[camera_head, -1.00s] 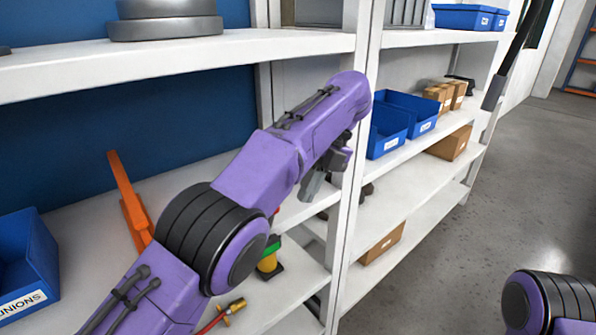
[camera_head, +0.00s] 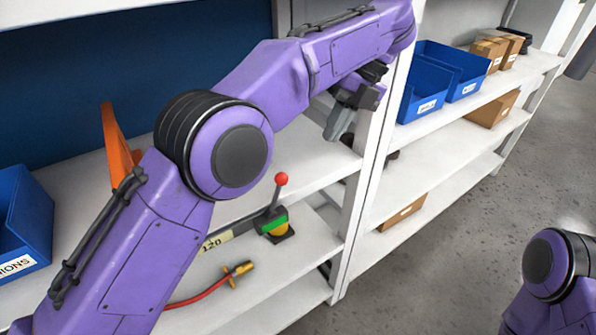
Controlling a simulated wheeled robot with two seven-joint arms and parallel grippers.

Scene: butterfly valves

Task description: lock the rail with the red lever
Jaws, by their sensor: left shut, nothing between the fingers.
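The red lever (camera_head: 281,180) is a dark stalk with a red ball on top, standing on a green and yellow clamp (camera_head: 275,226) on a lower shelf. A pale rail marked 120 (camera_head: 217,239) runs from the clamp to the left, partly hidden behind my arm. My left gripper (camera_head: 336,127) is shut and empty, pointing down above and to the right of the lever, near the shelf post, apart from the lever. My right arm shows at the lower right, but its gripper is out of view.
A red hose with a brass fitting (camera_head: 240,270) lies in front of the rail. A white shelf post (camera_head: 369,170) stands right of the lever. Blue bins (camera_head: 428,92) and cardboard boxes (camera_head: 492,108) fill shelves at right. An orange part (camera_head: 119,146) and a blue bin (camera_head: 24,220) are at left.

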